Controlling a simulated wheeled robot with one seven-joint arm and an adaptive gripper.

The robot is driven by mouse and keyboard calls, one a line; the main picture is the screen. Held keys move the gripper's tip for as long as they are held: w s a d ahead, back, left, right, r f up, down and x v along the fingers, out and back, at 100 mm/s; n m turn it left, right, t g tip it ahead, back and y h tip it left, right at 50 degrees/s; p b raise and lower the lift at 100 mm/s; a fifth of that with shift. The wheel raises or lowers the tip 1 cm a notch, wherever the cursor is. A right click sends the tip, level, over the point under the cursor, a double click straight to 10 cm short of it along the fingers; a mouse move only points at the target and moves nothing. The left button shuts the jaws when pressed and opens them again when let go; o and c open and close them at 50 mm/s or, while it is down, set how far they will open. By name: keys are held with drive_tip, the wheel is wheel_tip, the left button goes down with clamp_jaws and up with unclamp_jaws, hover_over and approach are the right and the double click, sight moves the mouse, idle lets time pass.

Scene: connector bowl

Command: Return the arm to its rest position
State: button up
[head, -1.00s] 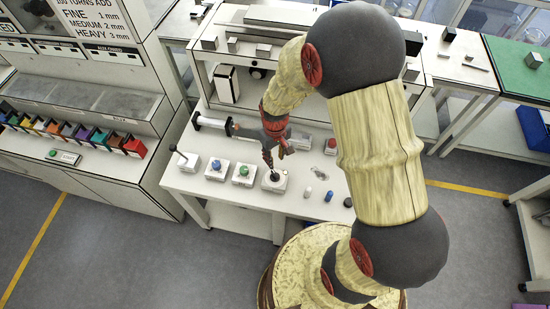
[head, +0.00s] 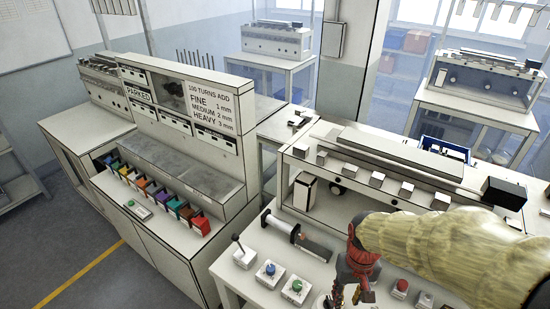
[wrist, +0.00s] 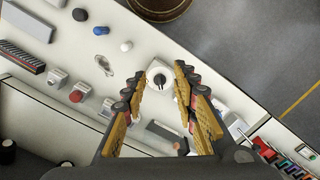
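My arm, in a cream sleeve, reaches in from the right edge in the head view. My gripper (head: 350,294), red and dark, hangs over the white workbench (head: 258,294), and its fingertips are near the bottom edge of that view. In the wrist view my gripper (wrist: 157,72) is open, with two yellow-padded fingers apart and nothing held. My gripper and arm hide part of the bench in the head view.
Blue (head: 270,270) and green (head: 296,287) button boxes and a lever box (head: 243,254) stand left of my gripper; a red button (head: 402,286) is right. Behind is a raised shelf (head: 375,163) with several blocks. Small blue (wrist: 101,30) and white (wrist: 126,46) cylinders lie nearby.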

drive_tip(key=s+r+t+b, duration=0.6)
drive_tip(key=s+r+b, duration=0.1)
drive_tip(key=r+b, duration=0.2)
drive_tip(key=shift+r+b, duration=0.35)
drive_tip(key=shift+r, duration=0.15)
idle(0.5)
